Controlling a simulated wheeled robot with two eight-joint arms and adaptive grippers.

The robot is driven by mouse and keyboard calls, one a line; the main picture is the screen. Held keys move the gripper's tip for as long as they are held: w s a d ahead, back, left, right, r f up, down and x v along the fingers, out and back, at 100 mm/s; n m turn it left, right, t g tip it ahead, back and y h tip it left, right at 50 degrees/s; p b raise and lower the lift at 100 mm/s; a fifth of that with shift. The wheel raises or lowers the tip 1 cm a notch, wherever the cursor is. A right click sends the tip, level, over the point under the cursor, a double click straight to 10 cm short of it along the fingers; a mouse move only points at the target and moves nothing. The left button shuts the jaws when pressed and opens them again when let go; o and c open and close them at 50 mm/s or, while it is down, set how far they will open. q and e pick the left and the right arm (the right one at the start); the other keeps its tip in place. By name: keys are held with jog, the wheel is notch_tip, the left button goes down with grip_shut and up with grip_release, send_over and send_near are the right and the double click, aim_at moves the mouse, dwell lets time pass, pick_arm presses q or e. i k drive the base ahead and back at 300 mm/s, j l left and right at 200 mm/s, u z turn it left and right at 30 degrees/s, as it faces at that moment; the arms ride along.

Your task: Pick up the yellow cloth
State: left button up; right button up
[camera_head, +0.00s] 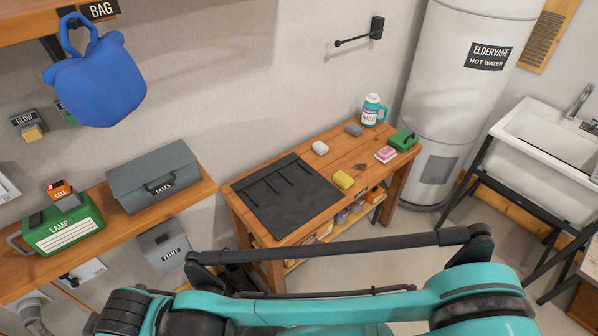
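A small yellow block-shaped item (343,180), which looks like a folded cloth or a sponge, lies on the wooden workbench (352,149) near its front edge, right of the black mat (284,197). Nothing touches it. A smaller yellowish item (32,133) is on the wall at the left, under a "GLOW" label. A teal and black arm of mine crosses the bottom of the view, in front of the bench. Neither gripper is in view.
On the bench are a white item (320,148), a grey item (354,130), a pink item (386,154), a green item (404,139) and a wash bottle (372,110). A water heater (460,80) stands behind its right end. A sink (553,145) is at right.

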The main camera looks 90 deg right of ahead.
aim_at(340, 178)
jog(key=z, duration=3.3)
